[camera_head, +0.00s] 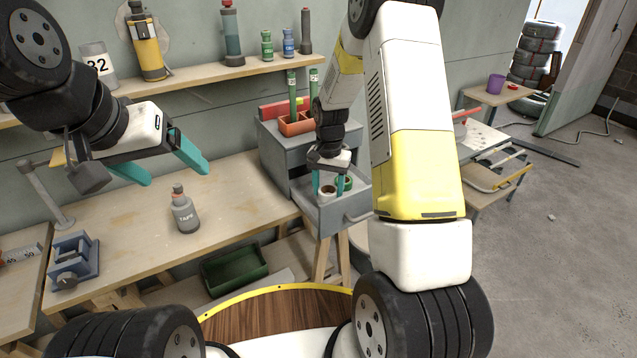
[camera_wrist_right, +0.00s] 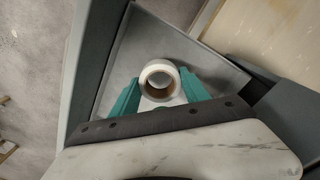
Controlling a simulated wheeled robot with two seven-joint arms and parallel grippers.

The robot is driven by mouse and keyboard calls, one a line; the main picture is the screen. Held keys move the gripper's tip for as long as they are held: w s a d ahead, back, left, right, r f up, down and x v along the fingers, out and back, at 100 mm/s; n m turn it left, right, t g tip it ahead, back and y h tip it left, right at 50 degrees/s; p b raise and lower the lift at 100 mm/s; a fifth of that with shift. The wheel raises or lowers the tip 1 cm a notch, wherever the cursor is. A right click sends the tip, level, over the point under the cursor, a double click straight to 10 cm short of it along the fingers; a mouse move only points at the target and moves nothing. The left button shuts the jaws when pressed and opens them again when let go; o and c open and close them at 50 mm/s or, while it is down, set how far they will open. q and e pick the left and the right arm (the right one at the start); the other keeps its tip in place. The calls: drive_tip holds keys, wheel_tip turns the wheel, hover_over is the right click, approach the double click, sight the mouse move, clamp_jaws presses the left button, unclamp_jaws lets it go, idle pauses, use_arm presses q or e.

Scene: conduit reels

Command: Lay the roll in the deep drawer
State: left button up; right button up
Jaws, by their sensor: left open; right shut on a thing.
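The roll (camera_wrist_right: 148,72), white with a brown core, sits between the two teal fingers of my right gripper (camera_wrist_right: 162,92) in the right wrist view. In the head view my right gripper (camera_head: 328,188) points down into the open grey drawer (camera_head: 337,217), shut on the roll (camera_head: 327,193). The roll is inside the drawer's outline; I cannot tell if it touches the bottom. The drawer's bare grey floor (camera_wrist_right: 133,62) shows around the roll. My left gripper (camera_head: 178,173) is open and empty above the workbench.
A green round item (camera_head: 347,182) shows beside the right fingers, partly hidden. The grey cabinet (camera_head: 283,160) carries an orange holder (camera_head: 296,125). A grey bottle (camera_head: 185,213) and a blue vise (camera_head: 73,262) stand on the workbench (camera_head: 130,225). A green bin (camera_head: 234,268) sits below.

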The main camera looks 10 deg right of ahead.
drive_tip(key=shift+f, duration=1.8)
drive_tip(key=shift+f, duration=0.15)
drive_tip(key=o, duration=1.1)
wheel_tip(320, 180, up, 12)
wheel_tip(320, 180, up, 14)
drive_tip(key=r+n+t+y, duration=0.1)
drive_tip(key=n+t, duration=0.1)
drive_tip(key=t, duration=0.1)
hover_over(328, 199)
drive_tip(key=s, duration=0.7)
drive_tip(key=shift+s+a+r+n+t+y, duration=0.25)
drive_tip(key=shift+s+r+n+t, duration=0.5)
drive_tip(key=shift+s, duration=1.9)
drive_tip(key=shift+s+a+r+n+t+y, duration=0.25)
drive_tip(key=shift+s+r+n, duration=0.7)
drive_tip(key=shift+s, duration=1.75)
drive_tip(key=shift+s+a+r+n+t+y, duration=0.1)
drive_tip(key=shift+s+a+r+n+t, duration=0.35)
drive_tip(key=shift+s+r, duration=1.5)
